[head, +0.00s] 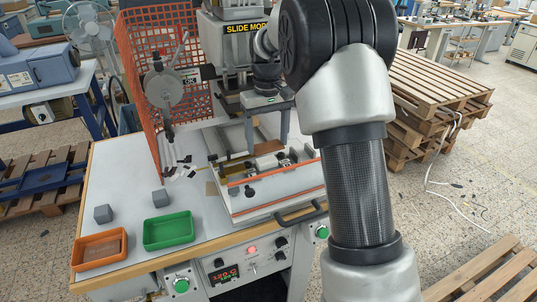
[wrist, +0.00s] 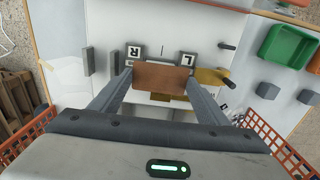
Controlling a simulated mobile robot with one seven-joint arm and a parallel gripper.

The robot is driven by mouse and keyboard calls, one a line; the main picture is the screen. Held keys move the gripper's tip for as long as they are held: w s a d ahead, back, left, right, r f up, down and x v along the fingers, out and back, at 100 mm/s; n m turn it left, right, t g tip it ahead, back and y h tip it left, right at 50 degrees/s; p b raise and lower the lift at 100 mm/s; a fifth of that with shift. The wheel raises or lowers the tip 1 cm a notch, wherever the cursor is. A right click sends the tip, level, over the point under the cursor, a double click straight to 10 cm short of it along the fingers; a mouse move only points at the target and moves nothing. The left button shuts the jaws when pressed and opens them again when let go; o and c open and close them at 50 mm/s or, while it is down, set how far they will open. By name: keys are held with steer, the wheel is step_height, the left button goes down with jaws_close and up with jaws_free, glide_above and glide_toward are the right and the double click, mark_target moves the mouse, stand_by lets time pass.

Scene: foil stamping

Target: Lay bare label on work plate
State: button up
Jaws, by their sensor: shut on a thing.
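My gripper (head: 266,138) is over the press slide in the head view, fingers pointing down. In the wrist view my gripper (wrist: 160,90) is shut on a brown rectangular label (wrist: 160,77), held between the two fingertips. The label appears to be above the pale slide bed (wrist: 205,28), near two blocks marked R (wrist: 134,52) and L (wrist: 187,60). The label hides what is directly under it, so the work plate cannot be clearly made out. Whether the label touches anything below cannot be told.
A brass-coloured handle piece (wrist: 211,76) sits right of the label. A green tray (head: 168,231), an orange tray (head: 100,249) and grey blocks (head: 103,214) stand on the table's left. An orange mesh guard (head: 140,75) rises at the back left.

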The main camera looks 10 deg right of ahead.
mark_target(268, 147)
steer(key=shift+f, duration=2.55)
steer(key=o, duration=1)
